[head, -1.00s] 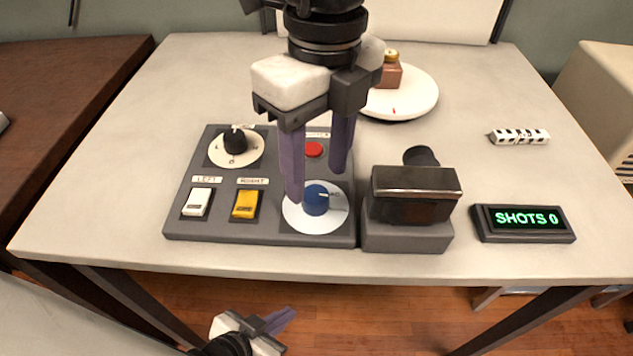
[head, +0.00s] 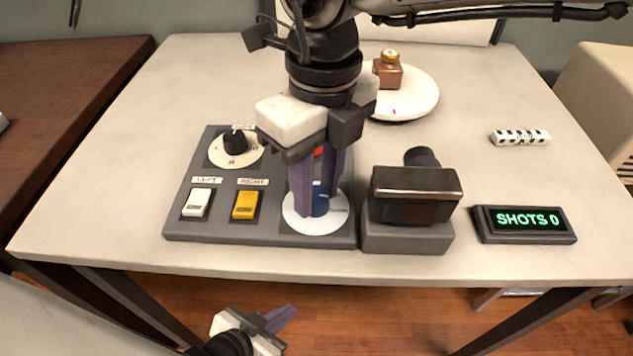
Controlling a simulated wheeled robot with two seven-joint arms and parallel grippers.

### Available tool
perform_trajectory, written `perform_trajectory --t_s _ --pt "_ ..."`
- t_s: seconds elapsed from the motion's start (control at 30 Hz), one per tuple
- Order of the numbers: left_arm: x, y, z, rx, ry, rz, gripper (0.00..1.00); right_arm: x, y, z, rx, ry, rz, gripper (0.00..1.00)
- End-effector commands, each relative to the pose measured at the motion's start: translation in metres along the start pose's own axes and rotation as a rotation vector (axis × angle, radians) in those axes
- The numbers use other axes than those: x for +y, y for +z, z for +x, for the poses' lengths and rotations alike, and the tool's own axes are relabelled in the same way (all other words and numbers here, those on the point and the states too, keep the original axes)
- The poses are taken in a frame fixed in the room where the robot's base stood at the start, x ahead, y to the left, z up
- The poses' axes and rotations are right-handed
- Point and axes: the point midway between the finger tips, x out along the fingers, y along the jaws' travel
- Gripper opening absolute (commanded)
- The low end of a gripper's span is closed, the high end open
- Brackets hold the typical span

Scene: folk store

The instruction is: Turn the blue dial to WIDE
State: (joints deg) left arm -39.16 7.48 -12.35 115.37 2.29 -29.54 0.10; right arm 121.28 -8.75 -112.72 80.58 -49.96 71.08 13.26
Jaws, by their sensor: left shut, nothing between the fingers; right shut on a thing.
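The blue dial (head: 320,203) sits on a round white plate (head: 309,224) at the front right of the grey control panel (head: 262,231). My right gripper (head: 318,203) comes down from above and is shut on the blue dial. Its fingers hide much of the dial and the plate's labels, so I cannot read where the dial points. My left gripper (head: 287,318) is low at the bottom of the view, in front of the table, shut and empty.
The panel also has a black knob (head: 236,142), a white switch (head: 197,203), a yellow switch (head: 245,205) and a partly hidden red button (head: 319,152). Right of it stand a camera (head: 413,195) and a "SHOTS 0" display (head: 524,222). A bottle (head: 387,72) stands on a white turntable (head: 420,101).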

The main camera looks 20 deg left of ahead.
Motion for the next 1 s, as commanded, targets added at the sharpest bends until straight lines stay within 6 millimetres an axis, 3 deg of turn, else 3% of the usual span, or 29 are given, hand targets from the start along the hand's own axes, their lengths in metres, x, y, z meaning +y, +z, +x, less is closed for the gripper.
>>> perform_trajectory --t_s 0.37,1.0 --pt "0.0001 0.0006 0.0 0.0 0.0 0.0 0.0 0.0009 0.0012 -0.0002 0.005 0.005 -0.141 0.06" --pt "0.0014 0.0082 -0.0016 -0.013 0.002 -0.004 0.0 0.0013 0.0021 -0.0003 0.033 0.003 -0.73 0.06"
